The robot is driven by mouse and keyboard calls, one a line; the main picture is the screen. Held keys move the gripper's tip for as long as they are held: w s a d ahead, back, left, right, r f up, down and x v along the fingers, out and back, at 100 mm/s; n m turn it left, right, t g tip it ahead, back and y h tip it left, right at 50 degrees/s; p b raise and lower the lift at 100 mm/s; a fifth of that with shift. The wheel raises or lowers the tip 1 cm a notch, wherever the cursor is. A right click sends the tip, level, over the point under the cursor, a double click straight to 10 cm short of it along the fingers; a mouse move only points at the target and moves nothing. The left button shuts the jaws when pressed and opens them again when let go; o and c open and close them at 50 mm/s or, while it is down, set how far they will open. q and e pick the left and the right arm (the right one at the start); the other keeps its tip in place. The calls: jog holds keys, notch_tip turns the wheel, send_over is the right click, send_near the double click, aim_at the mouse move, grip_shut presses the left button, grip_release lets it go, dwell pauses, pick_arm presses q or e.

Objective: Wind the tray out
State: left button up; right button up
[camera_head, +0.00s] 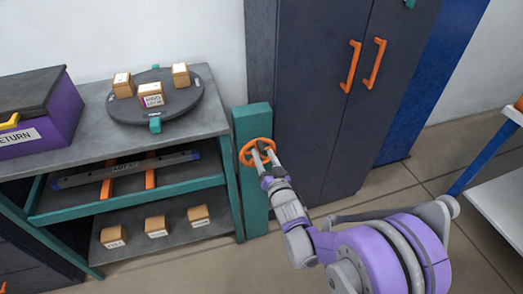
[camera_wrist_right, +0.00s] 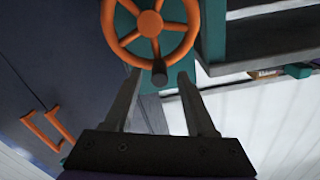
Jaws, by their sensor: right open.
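An orange handwheel (camera_head: 257,152) is mounted on a teal post (camera_head: 252,195) at the shelf unit's right side. It also shows in the right wrist view (camera_wrist_right: 150,24), with a dark knob (camera_wrist_right: 159,74) at its lower rim. My right gripper (camera_head: 263,153) is at the wheel. In the right wrist view its open fingers (camera_wrist_right: 158,82) stand on either side of the knob; I cannot tell whether they touch it. A grey tray-like piece with a label (camera_head: 125,168) sits over orange rails inside the unit, under the top. My left gripper is out of view.
A round dark turntable (camera_head: 190,107) holding several boxes stands on the unit's grey top. Boxes sit on the lower shelf (camera_head: 178,240). A purple return bin (camera_head: 55,127) is at left. A dark cabinet with orange handles (camera_head: 348,66) stands right behind the post. Open floor lies in front.

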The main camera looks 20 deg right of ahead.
jog(key=shift+w, duration=1.45)
grip_shut()
dwell(0.3)
